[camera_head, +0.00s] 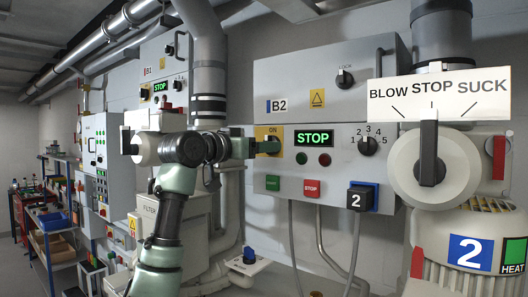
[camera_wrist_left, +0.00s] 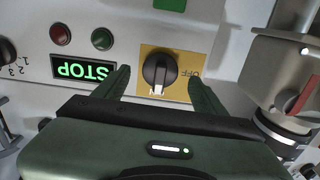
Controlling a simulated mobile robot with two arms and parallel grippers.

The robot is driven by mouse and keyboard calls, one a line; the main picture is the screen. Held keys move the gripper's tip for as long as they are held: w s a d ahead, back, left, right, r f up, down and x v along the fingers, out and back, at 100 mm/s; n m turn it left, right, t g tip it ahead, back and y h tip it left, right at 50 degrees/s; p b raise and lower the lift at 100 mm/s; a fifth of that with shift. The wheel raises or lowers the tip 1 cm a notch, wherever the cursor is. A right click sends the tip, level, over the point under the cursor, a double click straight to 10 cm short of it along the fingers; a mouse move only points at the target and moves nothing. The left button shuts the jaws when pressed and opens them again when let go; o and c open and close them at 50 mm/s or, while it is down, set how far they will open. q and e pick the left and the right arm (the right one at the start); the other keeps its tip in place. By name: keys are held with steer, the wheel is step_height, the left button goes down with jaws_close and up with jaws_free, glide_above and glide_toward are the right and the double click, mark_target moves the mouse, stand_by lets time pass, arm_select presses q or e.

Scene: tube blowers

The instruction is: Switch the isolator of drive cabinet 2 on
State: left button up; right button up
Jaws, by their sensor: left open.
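Drive cabinet 2 (camera_head: 330,90) is the grey box marked B2. Its isolator is a black rotary knob (camera_wrist_left: 159,70) on a yellow plate (camera_head: 261,132) left of the green STOP display (camera_head: 313,138). In the left wrist view, which is upside down, OFF is printed beside the knob. The knob's grip is roughly upright, and a pale mark shows on its edge toward the ON side. My left gripper (camera_head: 262,146) is at the plate, its open fingers (camera_wrist_left: 159,77) on both sides of the knob, with visible gaps. The right gripper is out of view.
Below the display are green START (camera_head: 273,183) and red STOP (camera_head: 312,188) buttons. A BLOW STOP SUCK dial (camera_head: 432,165) stands far right. A thick pipe (camera_head: 208,60) passes behind my arm.

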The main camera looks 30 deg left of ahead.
arm_select(q)
steer(key=s, duration=0.1)
steer(key=s+b, duration=0.1)
steer(key=s, duration=0.1)
steer(key=s+b, duration=0.1)
steer(key=s, duration=0.1)
steer(key=shift+s+a, duration=0.2)
steer(key=shift+a, duration=0.05)
